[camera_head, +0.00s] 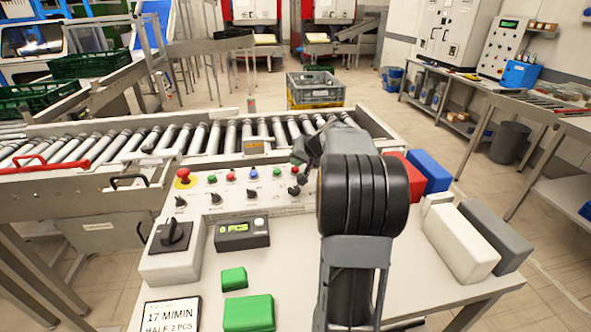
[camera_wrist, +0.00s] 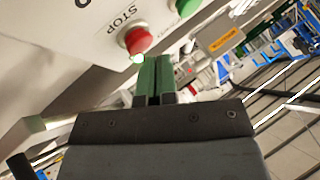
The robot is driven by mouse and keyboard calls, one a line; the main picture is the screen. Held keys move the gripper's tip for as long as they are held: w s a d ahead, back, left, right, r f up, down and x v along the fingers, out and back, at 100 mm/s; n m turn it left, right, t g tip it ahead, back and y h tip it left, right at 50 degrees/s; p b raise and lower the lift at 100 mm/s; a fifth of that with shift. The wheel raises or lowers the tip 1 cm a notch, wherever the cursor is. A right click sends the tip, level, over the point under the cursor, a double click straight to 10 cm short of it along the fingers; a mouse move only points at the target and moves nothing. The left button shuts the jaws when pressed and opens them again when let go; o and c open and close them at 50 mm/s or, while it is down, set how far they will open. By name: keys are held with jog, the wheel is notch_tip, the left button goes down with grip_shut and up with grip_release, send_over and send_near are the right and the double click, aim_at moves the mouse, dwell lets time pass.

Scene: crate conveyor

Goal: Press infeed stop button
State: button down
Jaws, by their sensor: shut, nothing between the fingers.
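A red button (camera_wrist: 138,40) marked STOP sits on the pale control panel in the wrist view. The rest of its label is not in view, so I cannot tell that it is the infeed one. My gripper (camera_wrist: 155,62) is shut and empty, its green fingertips right beside the lower edge of the button. I cannot tell whether they touch it. In the head view the control panel (camera_head: 222,202) carries a row of small coloured buttons, and my arm covers its right end.
A green button (camera_wrist: 187,7) is close to the red one. A red mushroom button (camera_head: 184,175) stands at the panel's left end. Black knobs line the panel front. The roller conveyor (camera_head: 205,138) runs behind it. Red, blue, white and grey blocks lie right of my arm.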

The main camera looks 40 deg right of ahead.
aim_at(298, 168)
jog(key=shift+f+b, duration=0.55)
jog(key=shift+b, duration=0.05)
dwell(0.5)
jog(key=shift+r, duration=0.15)
jog(key=shift+r+p, duration=0.5)
jog(key=shift+r, duration=0.25)
jog(key=shift+r, duration=0.1)
jog(key=shift+r+p, duration=1.65)
jog(key=shift+r, duration=0.8)
jog(key=shift+s+d, duration=0.1)
